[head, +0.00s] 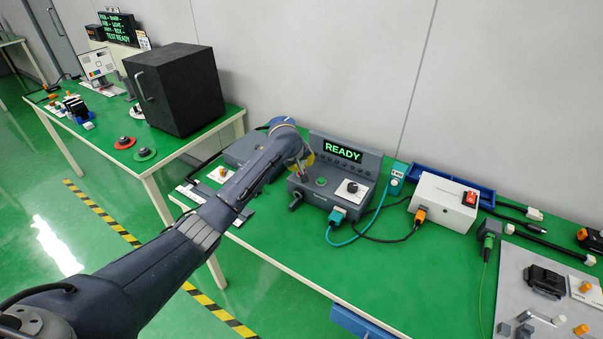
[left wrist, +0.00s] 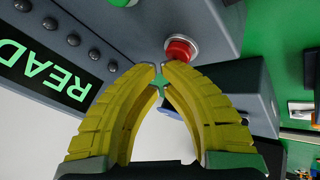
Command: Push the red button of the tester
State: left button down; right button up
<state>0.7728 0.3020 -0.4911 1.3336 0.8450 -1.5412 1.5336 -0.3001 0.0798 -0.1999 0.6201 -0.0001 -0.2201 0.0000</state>
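The tester (head: 318,187) is a dark grey box on the green table in the head view, with a lit display (head: 343,151) reading READY. In the left wrist view, the red button (left wrist: 180,48) sits in a pale ring on the tester's grey face (left wrist: 205,22). My left gripper (left wrist: 161,67) has yellow fingers with their tips together and nothing between them. The tips appear just beside the button; I cannot tell whether they touch it. In the head view, my left gripper (head: 302,163) is over the tester's left part and largely hides the button area. My right gripper is out of view.
The tester also has a green button (head: 321,182) and a black knob (head: 352,187). A teal plug (head: 338,214) and cables lie in front. A black cabinet (head: 185,88) stands at left.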

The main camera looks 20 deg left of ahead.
pick_arm(q)
jog(key=shift+f, duration=0.45)
jog(key=shift+r, duration=3.45)
